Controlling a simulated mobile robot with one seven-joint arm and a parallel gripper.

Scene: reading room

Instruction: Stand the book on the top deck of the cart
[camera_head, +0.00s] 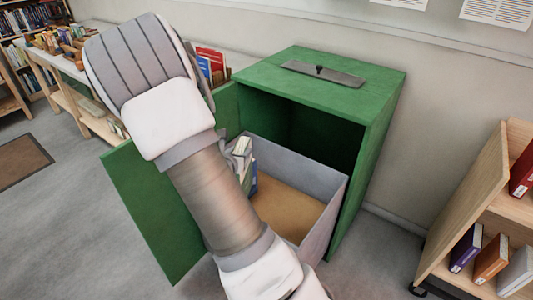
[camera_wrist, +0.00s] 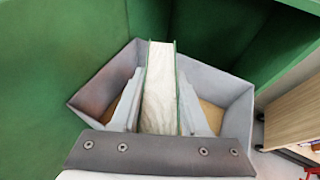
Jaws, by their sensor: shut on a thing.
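My gripper (camera_wrist: 160,100) is shut on a book (camera_wrist: 160,75) with green cover edges and pale pages, one finger on each side of it. In the head view the book (camera_head: 242,146) is mostly hidden behind my arm, inside or just over a grey bin (camera_head: 305,165). I cannot tell whether it touches the bin floor. The wooden cart (camera_head: 488,185) stands at the right and is cut off by the picture edge. Its upper deck holds a red book (camera_head: 522,172).
The bin sits at the opening of a green cabinet (camera_head: 385,120) with a slot on top. Its green door (camera_head: 150,210) stands open at the left. The cart's lower deck carries several books (camera_head: 490,258). Grey floor (camera_head: 375,255) lies between cabinet and cart. Low bookshelves (camera_head: 70,85) stand at the back left.

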